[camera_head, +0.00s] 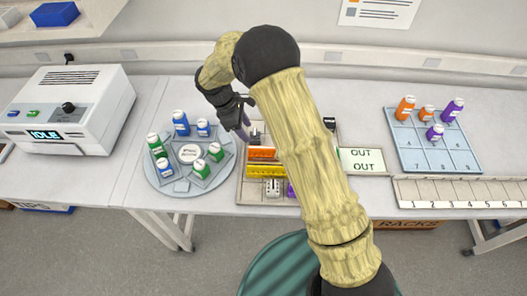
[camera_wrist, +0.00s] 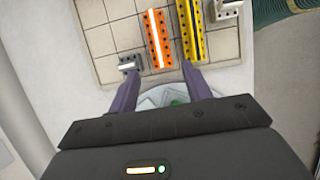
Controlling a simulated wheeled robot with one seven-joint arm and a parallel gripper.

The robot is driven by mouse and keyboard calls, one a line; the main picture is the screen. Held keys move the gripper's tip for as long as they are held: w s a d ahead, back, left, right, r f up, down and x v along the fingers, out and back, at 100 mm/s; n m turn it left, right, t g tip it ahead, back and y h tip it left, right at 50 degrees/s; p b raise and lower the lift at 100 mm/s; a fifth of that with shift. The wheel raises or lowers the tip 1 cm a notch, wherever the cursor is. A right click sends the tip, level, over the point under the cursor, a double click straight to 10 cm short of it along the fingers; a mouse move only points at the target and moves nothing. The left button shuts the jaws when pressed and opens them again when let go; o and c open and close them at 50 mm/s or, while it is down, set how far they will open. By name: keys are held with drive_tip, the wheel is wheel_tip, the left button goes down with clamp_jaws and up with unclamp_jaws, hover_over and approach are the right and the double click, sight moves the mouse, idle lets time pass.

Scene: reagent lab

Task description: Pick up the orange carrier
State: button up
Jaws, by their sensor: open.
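The orange carrier (camera_head: 262,153) lies on a gridded tray (camera_head: 250,194), partly hidden by my arm in the head view. In the wrist view the orange carrier (camera_wrist: 153,24) is a long bar with a white strip and dark holes. The yellow carrier (camera_head: 263,171) lies beside it, and it also shows in the wrist view (camera_wrist: 186,15). My gripper (camera_head: 245,126) is open and empty over the back left part of the tray. In the wrist view my gripper (camera_wrist: 159,73) has its two fingers apart, with the orange carrier's near end between and just beyond their tips.
A small grey block (camera_wrist: 129,64) sits by the left finger, and a white block (camera_head: 273,188) lies past the yellow carrier. A round rack with bottles (camera_head: 155,184) stands left of the tray. A blue numbered rack (camera_head: 408,155) stands right. A white machine (camera_head: 85,95) is far left.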

sight(261, 148)
drive_tip(key=p+x, duration=0.3)
drive_tip(key=x, duration=0.5)
drive_tip(key=shift+d+f, duration=0.15)
drive_tip(key=shift+w+f, duration=0.15)
drive_tip(key=shift+f, duration=0.25)
drive_tip(key=shift+d+f+p, duration=0.35)
drive_tip(key=shift+d+p, duration=0.15)
drive_tip(key=shift+p, duration=0.2)
drive_tip(key=p+x, duration=0.2)
drive_tip(key=x, duration=0.1)
drive_tip(key=shift+d+f, duration=0.2)
drive_tip(key=shift+f, duration=0.35)
drive_tip(key=shift+w, duration=0.1)
drive_tip(key=shift+f, duration=0.15)
